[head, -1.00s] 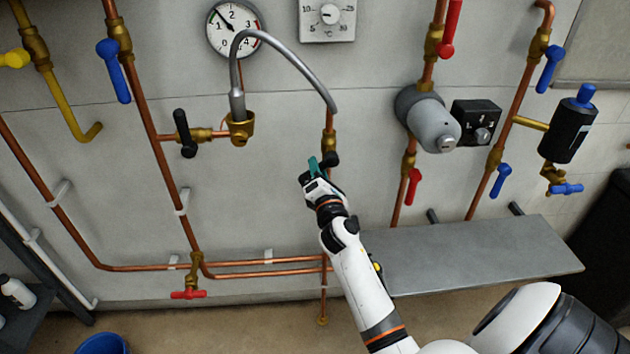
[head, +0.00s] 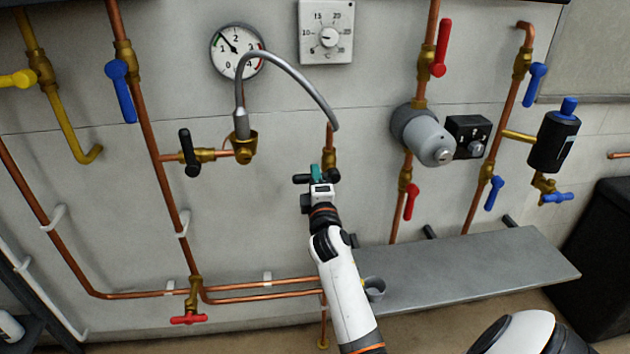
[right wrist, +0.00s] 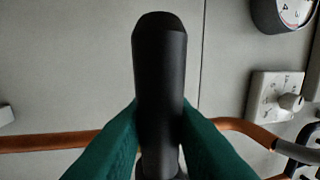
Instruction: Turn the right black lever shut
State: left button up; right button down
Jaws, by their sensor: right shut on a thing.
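The right black lever (head: 301,179) lies roughly level in the head view, across the lower end of a short vertical copper pipe with a brass valve (head: 330,152). Its middle is hidden behind my right gripper (head: 316,172). In the right wrist view the lever (right wrist: 160,62) stands between the green fingers of the gripper (right wrist: 159,130), which touch it on both sides. The right gripper is shut on it. A copper pipe (right wrist: 60,141) runs crosswise behind the lever there. My left gripper is not in view.
Another black lever (head: 188,152) hangs upright at the left valve. A grey hose (head: 290,68) arches above my gripper. A gauge (head: 237,50) and dial (head: 326,34) are higher up. A grey radiator valve head (head: 428,140) is to the right, above a grey shelf (head: 470,268).

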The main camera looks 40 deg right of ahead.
dwell(0.4)
jog(key=c, duration=1.3)
grip_release()
jog(key=b+v, duration=0.1)
jog(key=v, duration=1.1)
